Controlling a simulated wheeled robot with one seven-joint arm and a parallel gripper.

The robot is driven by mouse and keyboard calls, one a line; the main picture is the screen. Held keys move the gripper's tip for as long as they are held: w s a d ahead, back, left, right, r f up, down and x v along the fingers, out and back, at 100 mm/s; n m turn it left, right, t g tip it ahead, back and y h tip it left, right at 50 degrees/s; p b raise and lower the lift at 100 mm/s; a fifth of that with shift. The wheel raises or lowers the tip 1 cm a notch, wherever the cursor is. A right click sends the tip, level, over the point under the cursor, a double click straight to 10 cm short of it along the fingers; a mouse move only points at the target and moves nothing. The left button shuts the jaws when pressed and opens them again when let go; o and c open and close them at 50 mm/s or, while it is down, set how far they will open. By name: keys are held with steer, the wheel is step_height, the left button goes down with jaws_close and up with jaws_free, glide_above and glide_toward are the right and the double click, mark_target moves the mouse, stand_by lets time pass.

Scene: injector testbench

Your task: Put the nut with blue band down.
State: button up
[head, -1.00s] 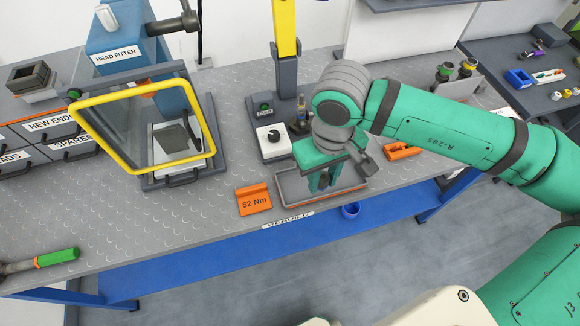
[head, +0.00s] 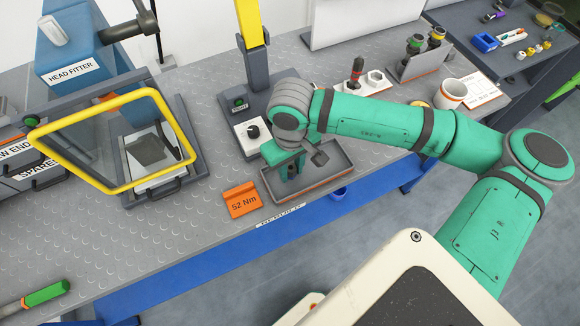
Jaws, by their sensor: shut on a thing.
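My gripper (head: 290,172) points down at the left part of a shallow grey tray (head: 325,185) with a thin orange edge. The tray lies near the bench's front edge. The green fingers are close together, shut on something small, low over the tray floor. The nut with blue band cannot be made out; the fingers and wrist hide that spot. I cannot tell whether it touches the tray floor.
An orange 52 Nm sign (head: 241,200) stands left of the tray. A tester with a black knob (head: 253,131) is behind my gripper. A yellow-framed guard (head: 115,140) stands at left. A white mug (head: 452,93) is at right. The tray's right part looks empty.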

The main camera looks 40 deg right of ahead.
mark_target(291, 168)
steer(key=shift+a, duration=0.15)
steer(key=shift+s+f, duration=0.1)
steer(key=shift+f, duration=0.05)
steer(key=shift+f, duration=0.1)
steer(key=shift+f, duration=0.3)
steer(key=o, duration=1.1)
steer(key=shift+a+f, duration=0.1)
steer(key=shift+a, duration=0.05)
steer(key=r, duration=1.3)
steer(key=shift+d+r, duration=0.2)
steer(key=shift+d, duration=0.05)
